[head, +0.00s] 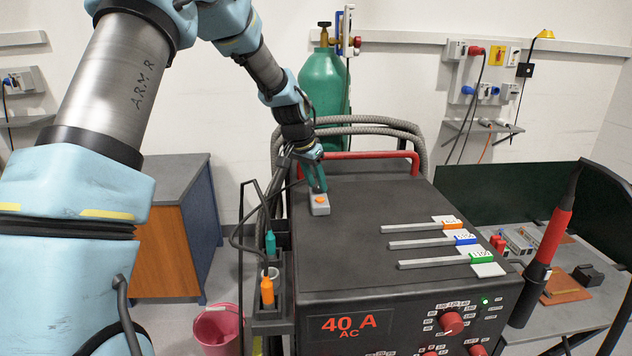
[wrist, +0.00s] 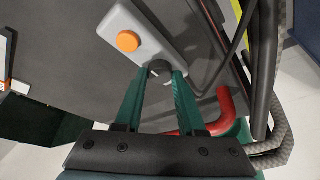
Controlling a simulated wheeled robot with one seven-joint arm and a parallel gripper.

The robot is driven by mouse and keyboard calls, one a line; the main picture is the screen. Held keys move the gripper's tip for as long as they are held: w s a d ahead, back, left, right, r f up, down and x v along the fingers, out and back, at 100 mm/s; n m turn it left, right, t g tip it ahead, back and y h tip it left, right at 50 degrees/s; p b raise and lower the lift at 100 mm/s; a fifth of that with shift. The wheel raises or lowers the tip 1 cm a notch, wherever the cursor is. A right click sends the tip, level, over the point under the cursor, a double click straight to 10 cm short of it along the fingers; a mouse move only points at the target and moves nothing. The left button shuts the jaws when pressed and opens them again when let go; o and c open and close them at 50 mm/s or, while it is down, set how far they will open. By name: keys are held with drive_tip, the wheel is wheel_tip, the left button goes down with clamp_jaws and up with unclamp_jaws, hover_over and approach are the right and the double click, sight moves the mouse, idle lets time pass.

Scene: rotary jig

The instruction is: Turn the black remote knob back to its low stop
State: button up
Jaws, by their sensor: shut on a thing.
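The remote is a small grey box with an orange button; it lies on the dark top of the red-and-black machine (head: 360,250). In the head view the remote (head: 319,208) sits near the machine's left edge. In the wrist view the remote (wrist: 118,22) is at the upper middle. Its black knob (wrist: 158,70) sits at the end nearest my gripper and has a light pointer mark. My gripper (wrist: 160,78) has its green fingers shut on the knob, one on each side. In the head view my gripper (head: 318,188) hides the knob.
A red handle (head: 375,155) and grey hoses (head: 375,125) stand behind. A side holder with an orange bottle (head: 267,290) is at left. The middle of the top is clear.

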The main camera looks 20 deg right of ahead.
clamp_jaws()
